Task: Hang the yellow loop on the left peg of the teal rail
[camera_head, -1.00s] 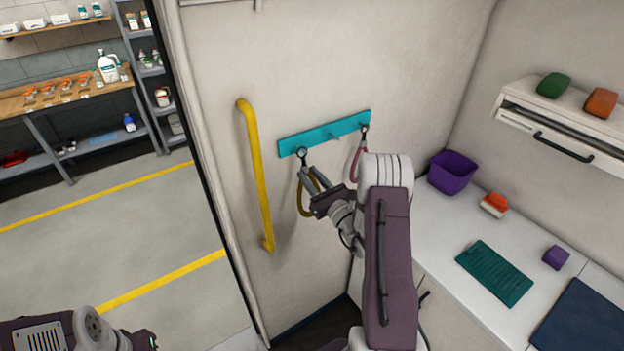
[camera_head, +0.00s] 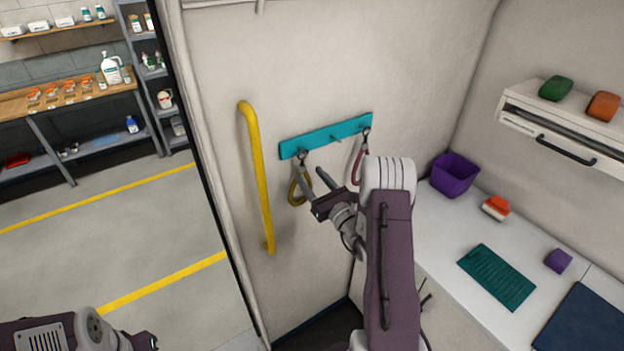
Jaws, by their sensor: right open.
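The teal rail (camera_head: 318,138) is fixed to the van wall. The yellow loop (camera_head: 294,192) hangs below the rail's left end, with its dark ring (camera_head: 301,155) at the left peg. A pink loop (camera_head: 357,165) hangs from the right peg; the middle peg (camera_head: 336,138) is bare. My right gripper (camera_head: 312,179) is open, just right of and close to the yellow loop. One finger overlaps the loop in the picture; I cannot tell whether they touch. My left gripper (camera_head: 148,342) is at the lower left, far from the rail, with its fingers mostly out of view.
A yellow grab bar (camera_head: 256,175) stands on the wall left of the rail. At right, a counter (camera_head: 440,226) bears a purple bin (camera_head: 453,173), an orange brush (camera_head: 496,207), a teal mat (camera_head: 497,276) and a purple block (camera_head: 558,260).

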